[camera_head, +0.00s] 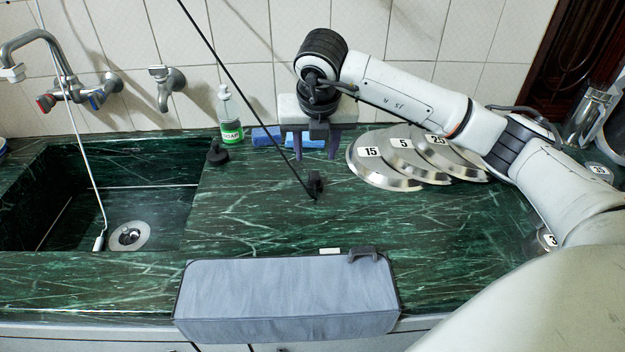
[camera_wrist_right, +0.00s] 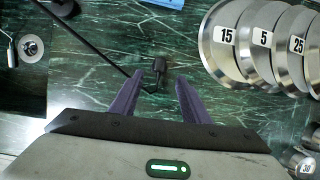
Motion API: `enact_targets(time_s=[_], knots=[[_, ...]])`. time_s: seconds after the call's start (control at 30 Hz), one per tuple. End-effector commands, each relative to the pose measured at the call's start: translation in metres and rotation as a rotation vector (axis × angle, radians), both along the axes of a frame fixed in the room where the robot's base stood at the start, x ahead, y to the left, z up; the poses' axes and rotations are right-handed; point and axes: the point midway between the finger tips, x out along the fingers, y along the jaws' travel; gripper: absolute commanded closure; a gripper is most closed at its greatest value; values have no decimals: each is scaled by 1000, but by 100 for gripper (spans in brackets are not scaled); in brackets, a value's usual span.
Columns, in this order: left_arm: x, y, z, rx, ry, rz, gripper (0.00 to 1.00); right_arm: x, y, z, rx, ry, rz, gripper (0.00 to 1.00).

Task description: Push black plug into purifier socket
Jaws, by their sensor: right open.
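A black plug (camera_head: 316,182) on a thin black cord rests on the green marble counter; it also shows in the right wrist view (camera_wrist_right: 158,66). The cord runs from the plug up and left across the tiled wall. My right gripper (camera_head: 315,151) is open and empty above the counter, behind the plug in the head view. In the right wrist view, the plug shows just beyond the gap between the two purple fingers (camera_wrist_right: 160,82), apart from them. My left gripper is out of view.
A soap bottle (camera_head: 229,116), a small black object (camera_head: 217,152) and blue sponges (camera_head: 266,136) stand near the wall. Several numbered metal discs (camera_head: 380,176) lie right of the plug.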

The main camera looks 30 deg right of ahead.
Motion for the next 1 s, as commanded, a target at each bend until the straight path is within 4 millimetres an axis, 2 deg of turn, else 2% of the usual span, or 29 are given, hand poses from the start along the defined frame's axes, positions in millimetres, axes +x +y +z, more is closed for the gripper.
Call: enact_targets(time_s=[0.23,0.37,0.7,1.0], knots=[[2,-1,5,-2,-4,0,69,11,-7,-35,0,5,-1,58],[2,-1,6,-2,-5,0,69,14,-9,-43,-1,3,0,58],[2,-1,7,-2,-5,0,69,15,-10,-46,0,2,1,58],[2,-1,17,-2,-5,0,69,28,-18,-84,1,4,-1,58]])
